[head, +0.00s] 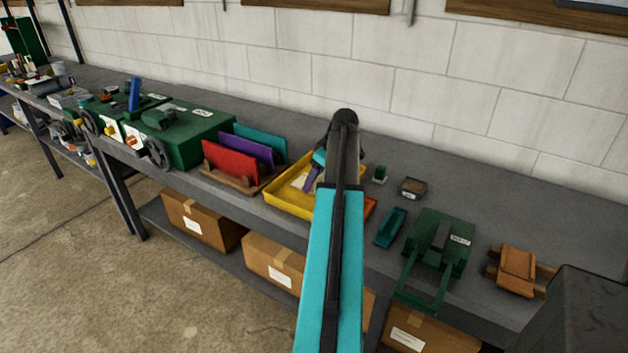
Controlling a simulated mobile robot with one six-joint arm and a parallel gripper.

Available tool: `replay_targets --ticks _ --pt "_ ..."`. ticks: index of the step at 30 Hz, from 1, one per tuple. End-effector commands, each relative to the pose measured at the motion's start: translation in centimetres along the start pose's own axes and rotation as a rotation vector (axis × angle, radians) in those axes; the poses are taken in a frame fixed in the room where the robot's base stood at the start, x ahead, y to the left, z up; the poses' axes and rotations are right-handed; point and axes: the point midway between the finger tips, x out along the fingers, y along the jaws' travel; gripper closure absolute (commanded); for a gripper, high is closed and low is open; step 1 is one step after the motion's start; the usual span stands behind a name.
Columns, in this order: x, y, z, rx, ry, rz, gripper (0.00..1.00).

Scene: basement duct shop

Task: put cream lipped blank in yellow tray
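The yellow tray (275,204) lies on the bench in the middle of the head view, partly covered by my arm. My gripper (318,168) is at the tray, mostly hidden behind my dark wrist. Its fingertips are not clear, so I cannot tell whether it touches or holds the cream piece.
Red (230,162), purple and teal sheets stand in a wooden rack left of the tray. Green machines (190,130) are farther left. Right of the tray are a teal channel piece (390,228), a green brake-like tool (438,245) and a brown wooden item (517,270).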

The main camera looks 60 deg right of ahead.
Motion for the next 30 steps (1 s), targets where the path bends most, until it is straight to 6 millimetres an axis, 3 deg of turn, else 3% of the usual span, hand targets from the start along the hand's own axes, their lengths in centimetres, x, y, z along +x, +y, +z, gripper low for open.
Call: replay_targets --ticks 14,15,18,30 --pt "0.48 0.05 0.26 0.001 0.000 0.000 0.62" --pt "0.44 0.05 0.25 0.001 0.000 0.001 0.30" --pt "0.42 0.06 0.25 0.001 0.000 0.001 0.16" --pt "0.05 0.09 0.13 0.002 0.000 0.001 0.16"
